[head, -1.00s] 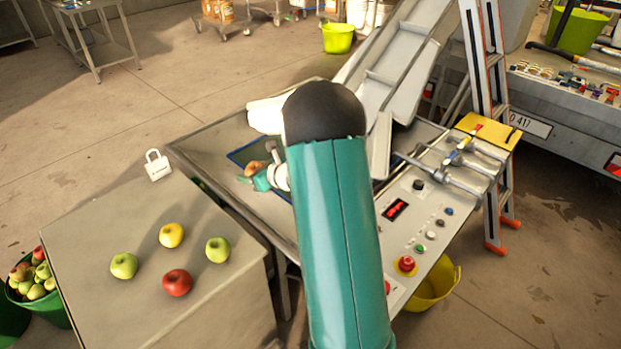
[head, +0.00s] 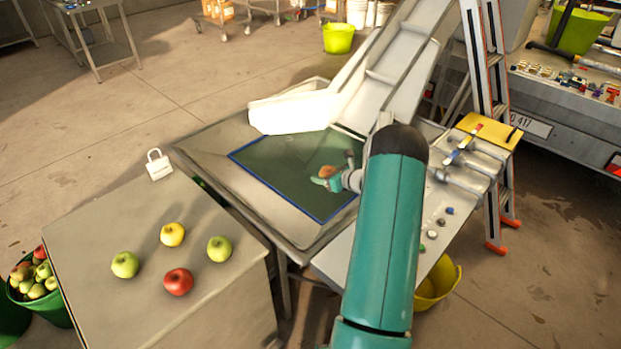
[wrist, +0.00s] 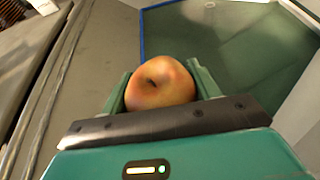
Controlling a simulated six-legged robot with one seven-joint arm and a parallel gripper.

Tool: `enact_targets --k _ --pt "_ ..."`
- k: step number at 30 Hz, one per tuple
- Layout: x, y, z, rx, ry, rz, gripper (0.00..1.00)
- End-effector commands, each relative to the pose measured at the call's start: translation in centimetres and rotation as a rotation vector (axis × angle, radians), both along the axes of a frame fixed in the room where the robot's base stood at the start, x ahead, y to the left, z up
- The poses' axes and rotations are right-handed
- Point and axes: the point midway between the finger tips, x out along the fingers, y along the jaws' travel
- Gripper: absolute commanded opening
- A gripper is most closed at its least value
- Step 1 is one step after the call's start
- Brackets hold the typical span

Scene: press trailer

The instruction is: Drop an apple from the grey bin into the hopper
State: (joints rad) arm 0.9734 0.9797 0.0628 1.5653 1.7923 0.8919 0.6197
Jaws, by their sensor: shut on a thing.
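My gripper (head: 328,180) is shut on an apple (wrist: 161,83), red-orange and yellow, held between the two green fingers. The apple also shows small in the head view (head: 328,171). The hopper (head: 215,185) is a wide grey metal tray with a blue-edged dark green opening (head: 290,175). In the head view my gripper and the apple appear over the right part of this opening; their height above it is hard to judge.
A grey box-like table (head: 100,240) at the left bears a green apple (head: 125,265), a red apple (head: 178,282), a yellow apple (head: 172,234) and another green one. A conveyor chute (head: 395,60) rises behind the hopper. A ladder (head: 487,100) stands at the right.

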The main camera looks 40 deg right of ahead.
Motion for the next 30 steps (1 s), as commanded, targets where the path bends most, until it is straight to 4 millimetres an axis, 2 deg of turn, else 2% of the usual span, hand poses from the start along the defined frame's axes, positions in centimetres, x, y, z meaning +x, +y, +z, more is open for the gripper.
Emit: enact_targets --k 3,7,17,18,21,30 --pt "0.1 0.0 -1.4 0.002 0.0 -0.001 0.35" --pt "0.1 0.0 -2.3 -0.001 -0.001 0.0 0.35" --pt "0.1 0.0 -2.6 -0.001 -0.001 0.0 0.35" --pt "0.1 0.0 -2.6 -0.001 -0.001 0.0 0.65" --pt "0.1 0.0 -2.6 -0.001 -0.001 0.0 0.84" --pt "0.0 0.0 -2.7 0.0 0.0 -0.001 0.86"
